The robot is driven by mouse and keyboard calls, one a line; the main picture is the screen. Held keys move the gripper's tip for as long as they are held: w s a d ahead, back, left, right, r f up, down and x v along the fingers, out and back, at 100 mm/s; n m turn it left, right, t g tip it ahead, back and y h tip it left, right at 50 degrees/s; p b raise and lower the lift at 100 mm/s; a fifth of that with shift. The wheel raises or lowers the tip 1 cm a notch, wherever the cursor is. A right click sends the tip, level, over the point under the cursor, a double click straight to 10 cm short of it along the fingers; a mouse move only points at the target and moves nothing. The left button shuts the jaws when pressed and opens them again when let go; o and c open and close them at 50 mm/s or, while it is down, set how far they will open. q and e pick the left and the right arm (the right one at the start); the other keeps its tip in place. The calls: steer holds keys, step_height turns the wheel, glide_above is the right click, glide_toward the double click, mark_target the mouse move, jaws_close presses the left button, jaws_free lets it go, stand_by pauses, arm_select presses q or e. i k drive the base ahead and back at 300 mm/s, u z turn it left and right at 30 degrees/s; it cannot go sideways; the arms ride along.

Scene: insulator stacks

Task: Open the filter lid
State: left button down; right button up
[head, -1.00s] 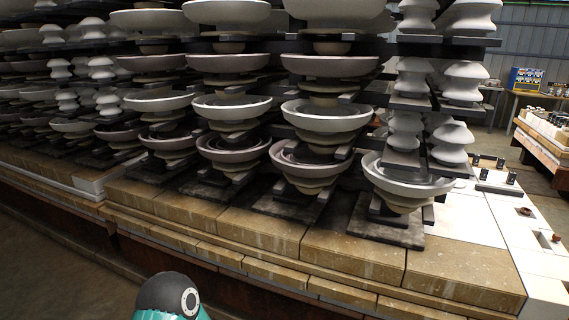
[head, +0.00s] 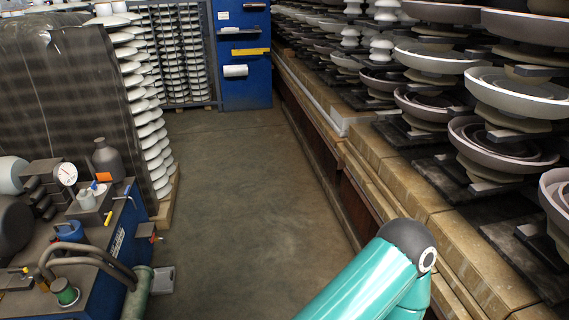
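No part that I can surely tell as the filter lid shows. On the left a blue machine (head: 115,245) carries a pressure gauge (head: 66,174), curved hoses (head: 85,255), a small green-topped canister (head: 64,292) and a green cylinder (head: 139,292) at its right end. I cannot tell which of these, if any, is the filter. A teal link of my own arm with a dark round joint reaches in from the bottom right. Neither of my grippers is in view.
A clear concrete aisle (head: 235,200) runs between the machine and the brick-edged kiln car (head: 405,205) stacked with insulators on the right. A wrapped insulator stack (head: 75,90) stands behind the machine. A blue cabinet (head: 243,85) closes the far end.

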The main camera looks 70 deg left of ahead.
mark_target(72, 230)
steer(key=z, duration=0.15)
steer(key=i, duration=0.2)
steer(key=u, duration=2.3)
steer(key=i, duration=0.15)
steer(key=u, duration=1.75)
steer(key=k, duration=0.3)
steer(key=u, duration=0.5)
steer(key=i, duration=1.4)
steer(key=z, duration=0.45)
